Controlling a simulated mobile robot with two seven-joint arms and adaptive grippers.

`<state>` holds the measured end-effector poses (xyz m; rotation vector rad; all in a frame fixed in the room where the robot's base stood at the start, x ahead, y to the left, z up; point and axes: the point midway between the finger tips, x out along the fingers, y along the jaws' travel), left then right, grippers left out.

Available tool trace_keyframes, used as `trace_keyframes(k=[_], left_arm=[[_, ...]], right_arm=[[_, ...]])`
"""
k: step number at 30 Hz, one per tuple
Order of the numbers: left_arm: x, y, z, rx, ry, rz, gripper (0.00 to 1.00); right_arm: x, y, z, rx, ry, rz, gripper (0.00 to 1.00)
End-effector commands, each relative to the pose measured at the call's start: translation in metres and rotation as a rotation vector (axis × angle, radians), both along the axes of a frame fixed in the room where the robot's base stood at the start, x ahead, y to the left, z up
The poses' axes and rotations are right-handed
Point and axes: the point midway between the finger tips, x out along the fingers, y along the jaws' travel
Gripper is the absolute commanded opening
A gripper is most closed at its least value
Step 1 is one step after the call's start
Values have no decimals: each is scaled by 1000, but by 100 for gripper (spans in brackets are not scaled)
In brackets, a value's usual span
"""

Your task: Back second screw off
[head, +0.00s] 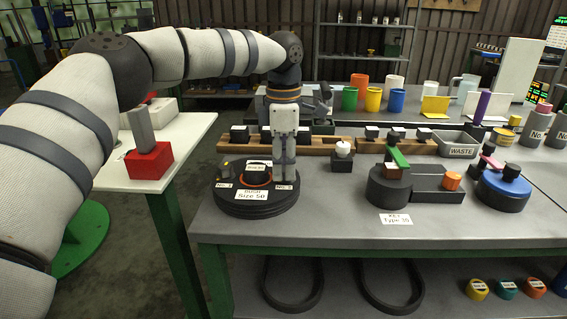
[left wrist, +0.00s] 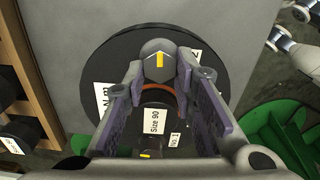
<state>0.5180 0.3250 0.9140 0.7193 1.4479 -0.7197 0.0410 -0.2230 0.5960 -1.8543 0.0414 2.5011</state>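The round black disperser base (head: 257,208) sits near the table's front left corner, with a "BUSH" label on its front. My left gripper (head: 285,178) points straight down over its right side. In the left wrist view, a dark screw head with a yellow mark (left wrist: 158,64) lies between the two fingertips, which appear to touch it on both sides. In the head view the fingers hide this screw. Another screw (head: 226,164) with a yellow mark stands at the base's left side. An orange ring surrounds the dark centre between them. My right gripper is not in view.
A dark two-part fixture (head: 390,186) and a blue-topped round unit (head: 503,189) stand to the right. Wooden racks with black blocks lie behind, near a grey WASTE bin (head: 460,143). A red block (head: 149,161) sits on the white side table. The front table strip is mostly clear.

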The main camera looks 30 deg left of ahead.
Motion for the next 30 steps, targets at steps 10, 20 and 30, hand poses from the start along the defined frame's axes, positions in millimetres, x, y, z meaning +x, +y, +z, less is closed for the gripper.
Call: trace_keyframes(k=[10, 20, 30], left_arm=[[0, 0, 1, 1, -1, 28, 0], [-1, -2, 4, 0, -5, 237, 0], [-2, -4, 3, -1, -4, 560, 0]], right_arm=[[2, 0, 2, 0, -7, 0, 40], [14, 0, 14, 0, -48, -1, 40], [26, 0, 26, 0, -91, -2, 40]])
